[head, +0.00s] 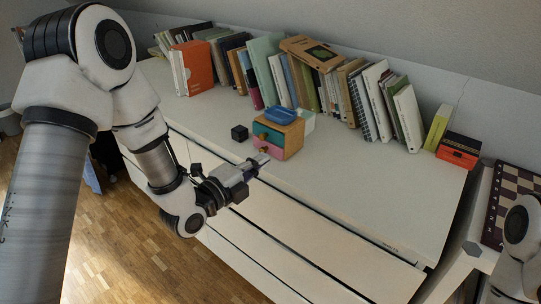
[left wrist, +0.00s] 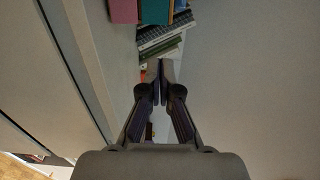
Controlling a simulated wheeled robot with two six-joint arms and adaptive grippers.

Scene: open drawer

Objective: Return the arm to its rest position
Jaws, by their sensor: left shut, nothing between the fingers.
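My left arm (head: 150,145) reaches in from the left over the front edge of a white dresser (head: 350,180). My left gripper (head: 264,158) is shut and empty, with its tips in front of a small wooden box (head: 292,140). The box has a teal and a pink drawer front, and a blue object (head: 280,115) lies on top. Whether the tips touch the box is unclear. In the left wrist view the fingers (left wrist: 161,66) are together. My right arm (head: 520,225) shows only partly at the right edge; its gripper is out of view.
A black cube (head: 240,133) sits left of the box. A long row of books (head: 265,70) stands along the wall. A chessboard (head: 510,200) lies at the far right. The dresser top right of the box is clear, with wooden floor (head: 120,250) in front.

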